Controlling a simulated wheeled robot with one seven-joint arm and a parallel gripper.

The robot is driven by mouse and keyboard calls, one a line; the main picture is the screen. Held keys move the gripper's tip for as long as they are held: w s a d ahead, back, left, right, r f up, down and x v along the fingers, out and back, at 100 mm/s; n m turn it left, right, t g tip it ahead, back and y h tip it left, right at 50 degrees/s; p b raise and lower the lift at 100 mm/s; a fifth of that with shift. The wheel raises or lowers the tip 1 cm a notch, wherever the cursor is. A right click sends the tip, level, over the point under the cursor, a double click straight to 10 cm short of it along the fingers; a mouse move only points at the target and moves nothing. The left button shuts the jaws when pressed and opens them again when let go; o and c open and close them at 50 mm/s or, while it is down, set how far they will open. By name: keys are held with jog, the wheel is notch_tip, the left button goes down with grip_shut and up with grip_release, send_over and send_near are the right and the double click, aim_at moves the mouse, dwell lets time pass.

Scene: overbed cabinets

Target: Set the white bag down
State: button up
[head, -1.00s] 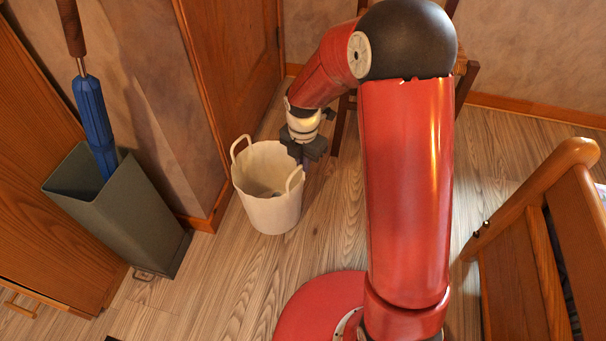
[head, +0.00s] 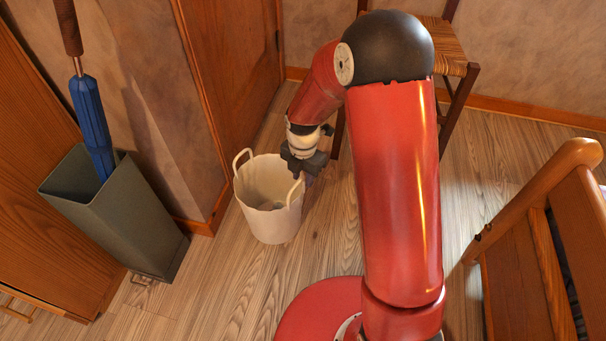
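The white bag (head: 270,215) is an open, bucket-shaped bag with two loop handles. It is upright, left of my arm. Something small and greyish shows inside it, too dim to name. My gripper (head: 299,177) is at the bag's right handle, on the rim's right side. The fingertips are small and partly hidden by the handle and gripper body, so I cannot see whether they are closed on it. I cannot tell whether the bag's bottom touches the wood floor (head: 225,285).
A grey-green umbrella stand (head: 125,215) with a blue umbrella (head: 92,125) stands at left by a wooden cabinet. A wooden door (head: 235,70) is behind the bag. A woven-seat chair (head: 445,45) stands at the back, and a wooden bed frame (head: 530,210) at right. Floor in front of the bag is clear.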

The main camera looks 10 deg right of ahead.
notch_tip(320, 180, up, 12)
jog(key=p, duration=0.3)
jog(key=s+d+r+m+t, duration=0.3)
jog(key=s+d+r+m, duration=0.2)
jog(key=s+r+m, duration=0.55)
jog(key=s+d+r+m+t, duration=0.2)
jog(key=s+r+m, duration=0.4)
jog(key=s+m, duration=0.6)
jog(key=d+m, duration=0.1)
jog(key=m, duration=0.4)
jog(key=shift+d+r+t, duration=0.2)
jog(key=shift+t, duration=0.1)
jog(key=shift+s+r, duration=0.1)
notch_tip(320, 180, up, 8)
jog(key=p, duration=0.7)
jog(key=shift+p, duration=0.4)
